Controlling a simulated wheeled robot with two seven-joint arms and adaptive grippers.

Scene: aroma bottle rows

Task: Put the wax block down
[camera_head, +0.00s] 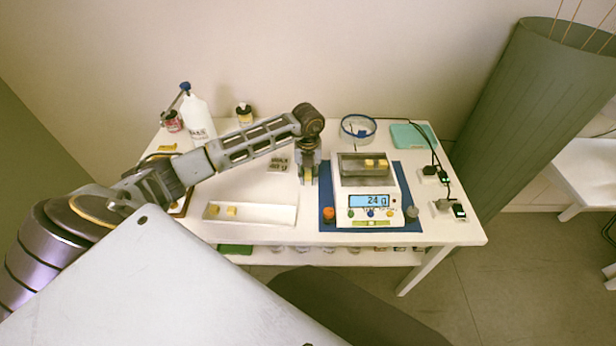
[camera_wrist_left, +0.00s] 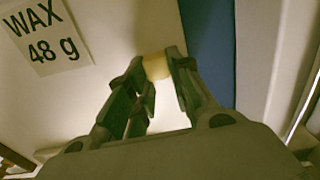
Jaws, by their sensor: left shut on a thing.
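My left gripper (camera_head: 308,180) points down over the table, just left of the blue mat (camera_head: 326,190). In the left wrist view it (camera_wrist_left: 158,66) is shut on a pale yellow wax block (camera_wrist_left: 156,68). The table under the block is white, and I cannot tell the gap between them. The scale (camera_head: 370,190) stands on the blue mat and reads what looks like 24 g. More wax blocks (camera_head: 376,163) lie in the pan on the scale. Two wax pieces (camera_head: 231,211) lie in the white tray (camera_head: 270,214). My right gripper is out of view.
A label reading "WAX 48 g" (camera_wrist_left: 40,38) lies left of the gripper. A glass dish with a blue rim (camera_head: 358,127) stands behind the scale. A white bottle (camera_head: 198,118) is at the back left.

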